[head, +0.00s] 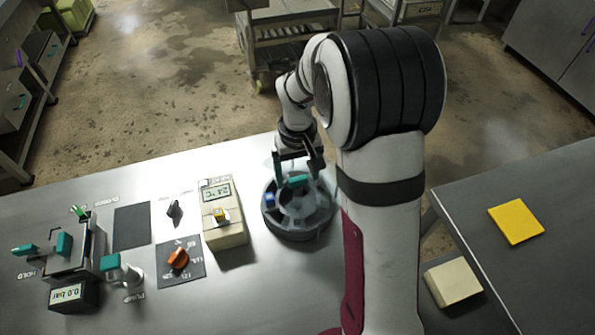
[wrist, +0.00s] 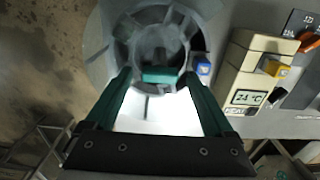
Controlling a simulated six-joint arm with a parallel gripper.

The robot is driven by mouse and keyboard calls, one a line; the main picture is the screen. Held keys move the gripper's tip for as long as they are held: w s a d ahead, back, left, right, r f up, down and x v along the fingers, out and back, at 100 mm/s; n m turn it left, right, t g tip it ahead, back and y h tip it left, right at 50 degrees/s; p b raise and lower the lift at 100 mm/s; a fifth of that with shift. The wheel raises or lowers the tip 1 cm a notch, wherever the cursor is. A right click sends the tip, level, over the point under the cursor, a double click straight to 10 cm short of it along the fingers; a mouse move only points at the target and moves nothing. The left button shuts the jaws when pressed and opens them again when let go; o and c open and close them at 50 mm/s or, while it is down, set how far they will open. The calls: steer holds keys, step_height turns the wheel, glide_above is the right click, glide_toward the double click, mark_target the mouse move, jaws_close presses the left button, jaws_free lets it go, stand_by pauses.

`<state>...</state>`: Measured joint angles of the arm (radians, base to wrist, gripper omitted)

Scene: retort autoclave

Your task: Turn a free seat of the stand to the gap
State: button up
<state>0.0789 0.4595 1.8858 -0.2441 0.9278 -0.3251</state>
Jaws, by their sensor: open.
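The stand (head: 291,226) is a round grey turntable with several seats divided by ribs, at the back edge of the steel bench. It also fills the upper middle of the wrist view (wrist: 104,66). A teal bar (head: 296,181) lies on it and shows crosswise in the wrist view (wrist: 160,75). A blue piece (head: 269,199) sits at its rim, also in the wrist view (wrist: 203,69). My gripper (head: 298,165) is over the stand, open, its fingers on either side of the teal bar with room between. I cannot pick out the gap; my gripper hides part of the stand.
A beige box (head: 226,234) with a temperature display and yellow knob stands close left of the stand. Further left are an orange knob (head: 178,259), a dark pad (head: 132,225) and a pressure unit (head: 75,293) reading 0.0 bar. A yellow pad (head: 516,221) lies on the right table.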

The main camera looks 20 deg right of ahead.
jaws_close()
stand_by(0.4)
steer(key=shift+m, duration=0.6)
steer(key=shift+m, duration=6.2)
steer(key=shift+m, duration=0.4)
